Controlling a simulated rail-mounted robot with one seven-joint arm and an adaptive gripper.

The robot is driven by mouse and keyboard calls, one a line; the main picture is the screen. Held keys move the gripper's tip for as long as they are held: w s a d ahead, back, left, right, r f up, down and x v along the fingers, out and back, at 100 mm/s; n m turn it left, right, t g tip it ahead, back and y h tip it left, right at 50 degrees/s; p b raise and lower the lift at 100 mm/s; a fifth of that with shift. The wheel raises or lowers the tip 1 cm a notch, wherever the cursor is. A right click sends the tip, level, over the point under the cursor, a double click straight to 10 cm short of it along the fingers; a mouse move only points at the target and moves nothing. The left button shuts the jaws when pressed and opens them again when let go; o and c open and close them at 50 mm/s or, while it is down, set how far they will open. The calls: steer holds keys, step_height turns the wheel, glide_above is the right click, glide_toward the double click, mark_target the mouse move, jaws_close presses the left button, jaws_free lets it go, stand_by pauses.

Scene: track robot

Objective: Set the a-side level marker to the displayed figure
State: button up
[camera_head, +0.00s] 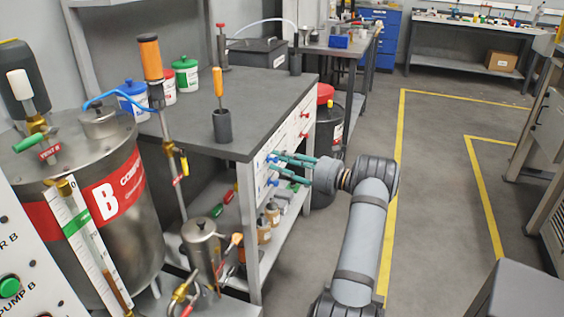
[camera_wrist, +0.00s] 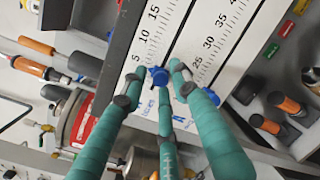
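A white panel (camera_wrist: 183,52) carries two printed scales, one with 5, 10 and 15 readable and one with 25, 30 and 35. A blue marker (camera_wrist: 158,77) sits near the low end of the first scale. In the head view, blue markers (camera_head: 272,182) show at the near end of the panel and red markers (camera_head: 304,135) at the far end. The a-side lettering and displayed figure are not readable. My gripper (camera_head: 277,162) has its teal fingertips at the panel. In the wrist view, the tips are around the blue marker; whether they touch it is unclear.
A workbench (camera_head: 262,90) with a grey top stands above the panel. A metal tank (camera_head: 130,215) marked B with a sight gauge is at left. Bottles and tools lie on the lower shelf. The floor (camera_head: 440,170) at right is open, with yellow lines.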

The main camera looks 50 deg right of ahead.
steer(key=c, duration=0.6)
jaws_close()
